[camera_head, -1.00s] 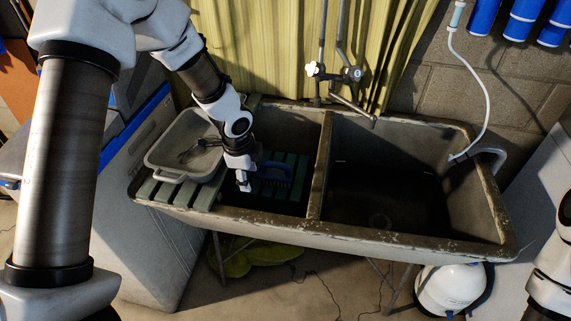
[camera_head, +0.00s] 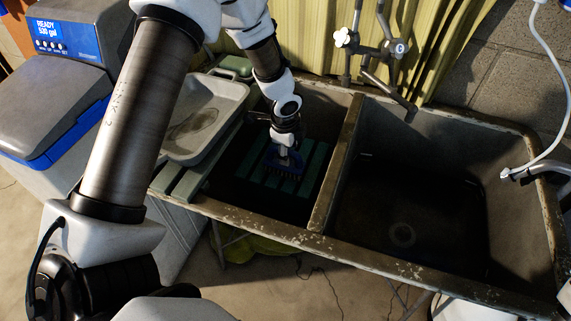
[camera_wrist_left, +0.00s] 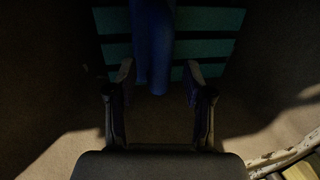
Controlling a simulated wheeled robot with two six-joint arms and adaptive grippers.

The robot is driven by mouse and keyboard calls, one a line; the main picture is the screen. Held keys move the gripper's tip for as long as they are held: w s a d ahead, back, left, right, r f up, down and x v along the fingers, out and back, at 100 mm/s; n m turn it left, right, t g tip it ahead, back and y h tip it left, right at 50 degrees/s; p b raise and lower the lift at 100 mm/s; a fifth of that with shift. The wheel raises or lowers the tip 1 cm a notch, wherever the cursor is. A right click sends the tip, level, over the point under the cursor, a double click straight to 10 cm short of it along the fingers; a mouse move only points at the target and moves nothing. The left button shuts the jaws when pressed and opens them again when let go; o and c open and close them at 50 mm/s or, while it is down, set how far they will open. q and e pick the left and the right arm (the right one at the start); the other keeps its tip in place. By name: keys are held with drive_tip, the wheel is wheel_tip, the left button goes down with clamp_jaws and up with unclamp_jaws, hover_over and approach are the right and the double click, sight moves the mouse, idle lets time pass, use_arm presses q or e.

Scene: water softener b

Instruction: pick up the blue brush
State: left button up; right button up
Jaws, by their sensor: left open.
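The blue brush (camera_head: 280,166) is in the left basin of the sink, over the green slats (camera_head: 318,165), with dark bristles facing the front. My left gripper (camera_head: 288,157) reaches down into this basin and is right at the brush, partly covering it. In the left wrist view the blue brush (camera_wrist_left: 153,42) lies between the spread fingers of my left gripper (camera_wrist_left: 159,66), with gaps on both sides. The picture is dark, and contact cannot be seen. My right gripper is not in view.
A grey tray (camera_head: 196,150) rests on green slats at the sink's left end. A divider (camera_head: 337,165) separates the left basin from the empty right basin (camera_head: 412,215). Faucet pipes (camera_head: 372,70) stand behind. A grey and blue machine (camera_head: 60,95) is at left.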

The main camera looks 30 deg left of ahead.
use_arm(q)
drive_tip(key=shift+w+a+f, duration=0.1)
drive_tip(key=shift+w+f, duration=0.15)
drive_tip(key=shift+f, duration=0.55)
drive_tip(key=shift+s+r, duration=0.15)
drive_tip(key=shift+c, duration=1.1)
clamp_jaws()
wheel_tip(320, 180, up, 10)
drive_tip(key=shift+f+p, duration=0.1)
drive_tip(key=shift+p, duration=1)
